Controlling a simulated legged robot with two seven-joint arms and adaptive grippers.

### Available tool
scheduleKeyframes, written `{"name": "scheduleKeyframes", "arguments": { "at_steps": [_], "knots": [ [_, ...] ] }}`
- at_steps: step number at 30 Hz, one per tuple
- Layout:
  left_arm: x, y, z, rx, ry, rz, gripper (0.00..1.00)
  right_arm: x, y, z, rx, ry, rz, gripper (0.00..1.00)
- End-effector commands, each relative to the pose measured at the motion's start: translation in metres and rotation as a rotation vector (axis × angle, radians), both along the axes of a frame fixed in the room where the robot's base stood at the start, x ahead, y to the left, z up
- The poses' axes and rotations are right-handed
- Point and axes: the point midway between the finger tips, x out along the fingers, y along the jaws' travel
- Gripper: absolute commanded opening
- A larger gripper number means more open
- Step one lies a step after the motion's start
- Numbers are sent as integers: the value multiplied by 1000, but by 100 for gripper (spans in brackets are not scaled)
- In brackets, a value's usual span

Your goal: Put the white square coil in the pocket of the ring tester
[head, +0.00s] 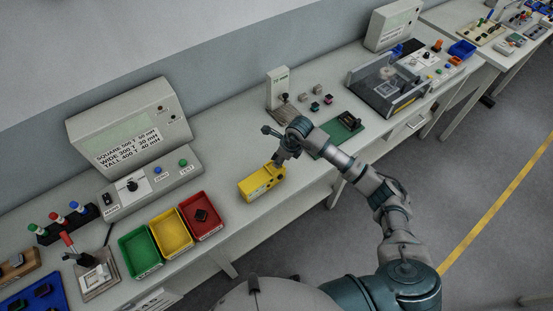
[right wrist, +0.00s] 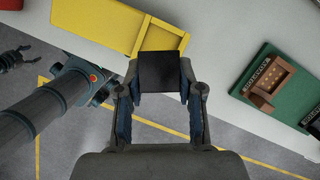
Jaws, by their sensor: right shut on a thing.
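My right gripper (head: 281,160) is just above a yellow box (head: 261,183) at the front edge of the bench. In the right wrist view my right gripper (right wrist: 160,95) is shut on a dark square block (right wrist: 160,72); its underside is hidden. At the lower left, a pale square piece (head: 96,277) sits in a fixture with a red-handled lever. I cannot tell whether this is the white square coil. The console with a knob and buttons (head: 150,184) stands below the lettered display (head: 130,125). A dark claw, possibly my left gripper (right wrist: 14,57), shows at the left edge of the right wrist view.
Green (head: 138,252), yellow (head: 171,231) and red (head: 201,216) bins stand along the front edge; the red one holds a dark block. A green board (head: 335,138) lies right of my gripper. A clear-covered case (head: 385,85) stands farther right.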

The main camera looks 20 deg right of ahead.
Motion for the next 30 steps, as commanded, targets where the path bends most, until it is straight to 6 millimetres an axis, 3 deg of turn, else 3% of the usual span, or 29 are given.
{"name": "scheduleKeyframes", "arguments": {
  "at_steps": [4, 10, 28, 29, 30],
  "knots": [
    [0, 0, 7, 0, 0, 0, 62, 16, 12, -3, 1, 4, 0, 2],
    [0, 0, 17, 0, 0, 0, 62, 15, 10, -30, 0, 2, -1, 2],
    [0, 0, 5, 0, 0, 0, 62, 15, 9, -45, -1, 1, 0, 2],
    [0, 0, 6, 0, 0, 0, 62, 15, 9, -44, -1, 2, 0, 41],
    [0, 0, 6, 0, 0, 0, 62, 15, 9, -44, -2, 3, 0, 51]
  ]
}}
